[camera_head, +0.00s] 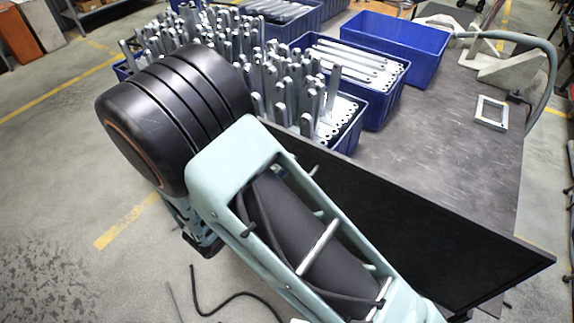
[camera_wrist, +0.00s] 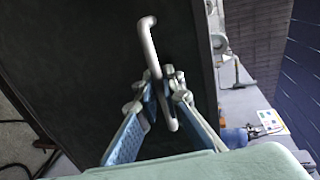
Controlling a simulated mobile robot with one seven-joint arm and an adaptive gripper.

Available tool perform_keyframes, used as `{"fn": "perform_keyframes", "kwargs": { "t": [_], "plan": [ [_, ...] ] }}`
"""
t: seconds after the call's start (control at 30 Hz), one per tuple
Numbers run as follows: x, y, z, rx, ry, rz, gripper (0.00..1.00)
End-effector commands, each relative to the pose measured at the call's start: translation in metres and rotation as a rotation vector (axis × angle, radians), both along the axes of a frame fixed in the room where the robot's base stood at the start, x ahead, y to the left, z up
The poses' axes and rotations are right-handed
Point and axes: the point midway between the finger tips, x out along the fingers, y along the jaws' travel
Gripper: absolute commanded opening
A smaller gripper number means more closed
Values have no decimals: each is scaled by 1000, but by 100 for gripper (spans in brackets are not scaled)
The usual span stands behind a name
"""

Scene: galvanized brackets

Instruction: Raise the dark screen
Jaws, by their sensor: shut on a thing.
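The dark screen (camera_head: 400,218) is a flat black panel with a thin frame, beside the near edge of the worktable in the head view, partly hidden by my arm. In the wrist view the dark screen (camera_wrist: 75,60) fills much of the left and middle. A pale grey bent bar handle (camera_wrist: 149,42) stands out from its face. My gripper (camera_wrist: 163,90) has its two blue-padded fingers closed on the middle of this handle. In the head view my fingers are hidden behind my arm.
The grey worktable (camera_head: 455,140) carries blue bins (camera_head: 395,35) of galvanized brackets (camera_head: 290,90), many standing upright close behind my arm. A small metal frame (camera_head: 491,112) and a curved hose (camera_head: 550,70) are at the table's right. Grey floor (camera_head: 60,180) is open at left.

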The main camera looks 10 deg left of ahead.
Motion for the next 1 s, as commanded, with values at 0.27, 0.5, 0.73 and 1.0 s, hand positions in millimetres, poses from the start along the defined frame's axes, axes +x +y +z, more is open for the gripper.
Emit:
{"fn": "perform_keyframes", "kwargs": {
  "t": [0.27,0.5,0.73,1.0],
  "plan": [
    [0,0,13,0,0,1,0],
    [0,1,15,0,-4,1,0],
    [1,1,16,0,-5,1,20],
    [0,0,13,0,0,1,25]
  ]
}}
